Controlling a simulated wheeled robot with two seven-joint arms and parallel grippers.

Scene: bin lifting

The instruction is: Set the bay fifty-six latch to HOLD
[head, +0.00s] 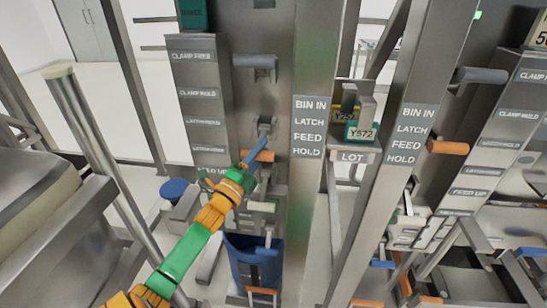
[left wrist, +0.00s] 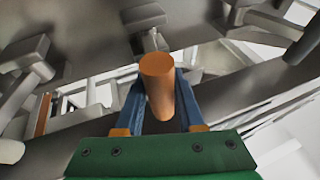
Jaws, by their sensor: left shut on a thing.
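My left gripper (head: 251,166), on a green and orange arm, reaches up to the left bay's latch in the head view. Its blue fingers are shut on an orange latch handle (head: 264,155). In the left wrist view the orange handle (left wrist: 157,82) stands between the two blue fingers, pointing toward the camera. A grey sign (head: 308,127) on the post right of the handle reads BIN IN, LATCH, FEED, HOLD. The handle is beside the lower part of this sign. No number for this bay is readable. My right gripper is not in view.
A second bay at the right has its own matching sign (head: 412,133) and orange handle (head: 448,147). A LOT shelf (head: 354,156) with yellow and green tags sits between the posts. A blue bin (head: 254,262) is below my gripper. Metal posts crowd both sides.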

